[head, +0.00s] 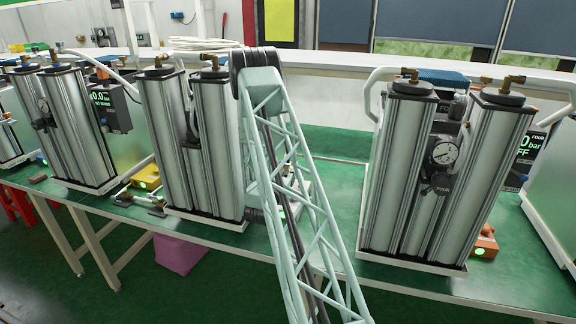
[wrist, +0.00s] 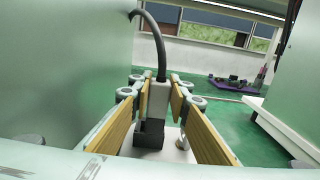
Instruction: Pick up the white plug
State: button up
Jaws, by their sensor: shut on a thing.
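The white plug (wrist: 160,99) shows pale grey-white in the wrist view, with a black cable (wrist: 157,40) rising from its top and arching left. My gripper (wrist: 159,92) has its two yellow-padded fingers on either side of it and is shut on it. A black block (wrist: 150,134) sits directly below the plug; I cannot tell whether the plug is still seated in it. In the head view the plug and my gripper cannot be made out, and my lattice arm covers the middle.
A large pale green panel (wrist: 60,70) stands close on the left in the wrist view. In the head view, metal twin-column units stand on the green table (head: 335,150), including one at right (head: 395,170) and one left of my arm (head: 165,140).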

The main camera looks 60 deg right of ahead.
jog(key=s+a+r+p, duration=0.1)
jog(key=s+a, duration=0.7)
jog(key=a, duration=0.3)
jog(key=shift+s+r, duration=0.2)
jog(key=shift+s, duration=0.15)
jog(key=shift+a+f, duration=0.1)
